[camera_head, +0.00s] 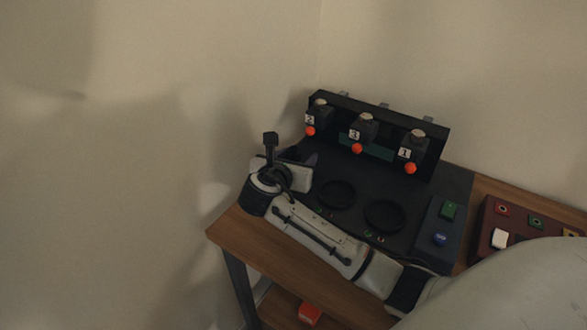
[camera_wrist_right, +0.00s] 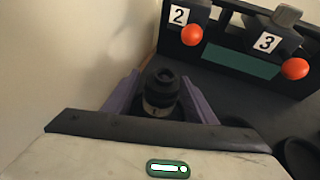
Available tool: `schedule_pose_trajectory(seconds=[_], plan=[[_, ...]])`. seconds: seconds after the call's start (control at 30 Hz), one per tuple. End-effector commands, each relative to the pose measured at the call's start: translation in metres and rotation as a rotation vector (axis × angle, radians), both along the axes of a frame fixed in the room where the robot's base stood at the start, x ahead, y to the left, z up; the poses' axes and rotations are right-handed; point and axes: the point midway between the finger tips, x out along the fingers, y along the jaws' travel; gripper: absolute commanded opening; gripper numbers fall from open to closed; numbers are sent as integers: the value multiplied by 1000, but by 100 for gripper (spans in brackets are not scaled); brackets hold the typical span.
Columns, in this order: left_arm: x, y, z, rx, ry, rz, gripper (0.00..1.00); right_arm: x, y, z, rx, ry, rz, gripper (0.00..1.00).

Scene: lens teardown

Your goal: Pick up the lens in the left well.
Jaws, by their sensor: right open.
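The lens (camera_wrist_right: 160,92) is a dark, stepped cylinder with a pale band low on its side. In the right wrist view it stands upright between the two purple-grey fingers of my right gripper (camera_head: 291,155). The fingers are open, one on each side, with a gap to the lens. In the head view my right gripper and wrist cover the left of the black board (camera_head: 316,166), and I cannot make out the lens there. My left gripper is not in view.
Two empty round wells (camera_head: 335,195) (camera_head: 384,215) lie to the right. A black rack (camera_head: 437,150) with units numbered 2, 3 and 1 and orange balls stands behind. A panel with a green and a blue button (camera_head: 440,239) and a dark red box (camera_head: 487,220) are at the right.

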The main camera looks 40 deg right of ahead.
Motion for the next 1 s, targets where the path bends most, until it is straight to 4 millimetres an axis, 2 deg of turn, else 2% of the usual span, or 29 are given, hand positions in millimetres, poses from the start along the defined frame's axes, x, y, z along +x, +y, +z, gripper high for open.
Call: schedule_pose_trajectory(seconds=[0.27,0.5,0.57,0.83,1.0], plan=[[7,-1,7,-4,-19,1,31,2,-3,-2,-1,1,0,51],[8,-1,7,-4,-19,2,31,2,-3,-2,0,1,0,11],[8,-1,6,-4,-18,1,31,2,-3,-1,-1,-1,0,3],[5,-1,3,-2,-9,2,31,2,-3,1,-1,-1,0,3],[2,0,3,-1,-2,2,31,3,-3,12,-1,-3,1,3]])
